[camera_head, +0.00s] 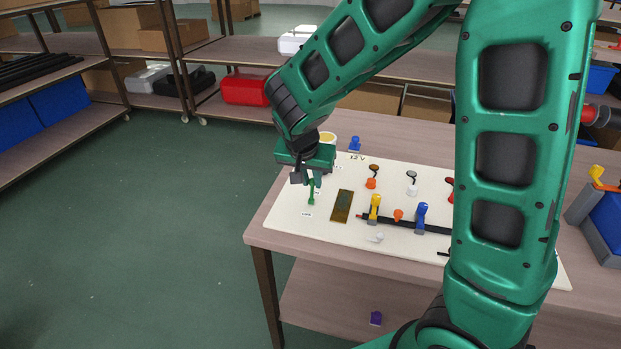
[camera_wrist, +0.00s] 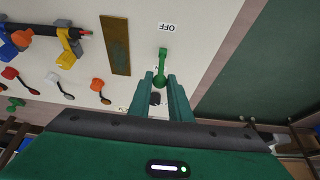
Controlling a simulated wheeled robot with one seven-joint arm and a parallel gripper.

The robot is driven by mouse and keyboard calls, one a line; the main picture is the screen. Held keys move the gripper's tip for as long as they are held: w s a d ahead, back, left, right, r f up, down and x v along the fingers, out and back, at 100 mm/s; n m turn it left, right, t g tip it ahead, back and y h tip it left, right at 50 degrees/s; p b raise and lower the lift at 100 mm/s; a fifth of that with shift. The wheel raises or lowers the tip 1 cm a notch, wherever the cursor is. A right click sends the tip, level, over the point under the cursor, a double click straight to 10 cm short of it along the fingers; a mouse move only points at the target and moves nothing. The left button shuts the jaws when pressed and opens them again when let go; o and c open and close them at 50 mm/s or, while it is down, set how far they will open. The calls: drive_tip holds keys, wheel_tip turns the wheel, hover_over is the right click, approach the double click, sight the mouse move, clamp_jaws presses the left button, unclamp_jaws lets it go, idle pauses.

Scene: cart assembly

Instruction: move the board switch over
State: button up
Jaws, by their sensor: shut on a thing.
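The board switch is a green lever (camera_wrist: 162,66) on the white board (camera_wrist: 205,50). In the wrist view its knob end points toward the OFF label (camera_wrist: 167,28). In the head view the green lever (camera_head: 311,193) stands near the board's left edge, under my gripper (camera_head: 307,180). My gripper (camera_wrist: 160,82) has its two green fingers on either side of the lever and is shut on it. A dark piece (camera_wrist: 155,98) shows between the fingers, partly hidden. The label behind the fingers is mostly covered.
A brown-gold plate (camera_head: 342,206) is mounted beside the lever. Yellow (camera_head: 375,208) and blue (camera_head: 421,216) clamps on a black bar stand to its right. A yellow-topped round container (camera_head: 327,138) and a blue part (camera_head: 354,144) sit behind the board. Open floor lies left of the table.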

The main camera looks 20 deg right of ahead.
drive_tip(key=shift+s+a, duration=0.1)
drive_tip(key=shift+a, duration=0.1)
drive_tip(key=shift+s+a, duration=0.5)
drive_tip(key=shift+s, duration=0.15)
